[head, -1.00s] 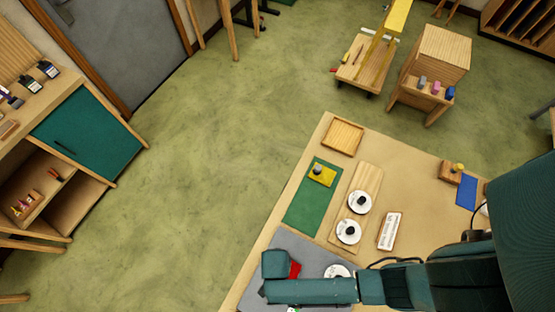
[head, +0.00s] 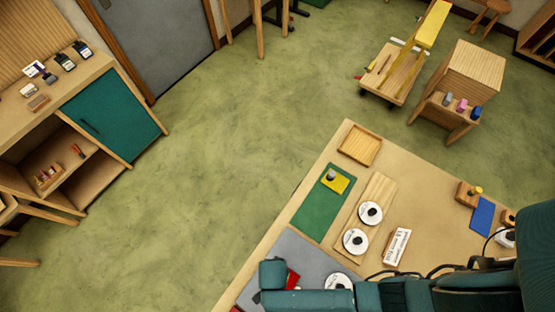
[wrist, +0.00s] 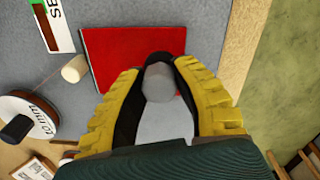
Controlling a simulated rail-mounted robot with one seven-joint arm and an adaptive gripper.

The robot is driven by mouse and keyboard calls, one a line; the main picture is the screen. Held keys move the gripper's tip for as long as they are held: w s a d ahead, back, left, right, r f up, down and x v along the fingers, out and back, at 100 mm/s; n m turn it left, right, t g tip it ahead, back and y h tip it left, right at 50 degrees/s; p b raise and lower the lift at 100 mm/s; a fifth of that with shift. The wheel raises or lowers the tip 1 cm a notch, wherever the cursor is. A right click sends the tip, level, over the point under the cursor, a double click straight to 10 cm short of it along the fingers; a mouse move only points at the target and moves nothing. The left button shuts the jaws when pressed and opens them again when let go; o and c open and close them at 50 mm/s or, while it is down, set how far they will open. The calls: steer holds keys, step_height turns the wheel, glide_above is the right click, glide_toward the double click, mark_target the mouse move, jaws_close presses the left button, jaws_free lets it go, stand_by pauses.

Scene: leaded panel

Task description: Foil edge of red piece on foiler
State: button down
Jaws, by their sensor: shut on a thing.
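The red piece (wrist: 120,55) is a flat red panel under my fingertips in the wrist view, above or on a grey mat; I cannot tell if it touches. My gripper (wrist: 158,72), with yellow-backed fingers, is shut on a grey round knob (wrist: 159,84) over the piece. In the head view the red piece (head: 292,280) shows partly beside my gripper (head: 273,274); my arm hides the rest. A white reel with a dark hub (wrist: 28,118) and a small cream roller (wrist: 75,68), seemingly the foiler, are left of the piece. The reel shows partly in the head view (head: 338,281).
The table holds a green mat (head: 312,212) with a yellow piece (head: 340,184), a wooden tray (head: 360,144), a board with two reels (head: 378,190), and a white labelled block (head: 397,246). A labelled strip (wrist: 58,25) lies left of the red piece. Floor left of the table is clear.

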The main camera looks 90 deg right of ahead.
steer(key=shift+a, duration=0.15)
stand_by(0.3)
steer(key=shift+w+a, duration=0.65)
steer(key=shift+a, duration=0.2)
steer(key=shift+w, duration=0.1)
steer(key=shift+w+d, duration=0.6)
steer(key=shift+w, duration=0.2)
steer(key=shift+w+d+r+p, duration=0.3)
steer(key=shift+r+p, duration=0.2)
steer(key=shift+r, duration=0.2)
steer(key=shift+w+d+r+p, duration=0.15)
steer(key=shift+w+r+p, duration=0.3)
steer(key=shift+r, duration=0.2)
steer(key=shift+w+d+r, duration=0.25)
steer(key=shift+w+r, duration=0.05)
steer(key=shift+r, duration=0.3)
steer(key=shift+w+d+r, duration=0.2)
steer(key=shift+w+r, duration=0.05)
steer(key=shift+r, duration=0.3)
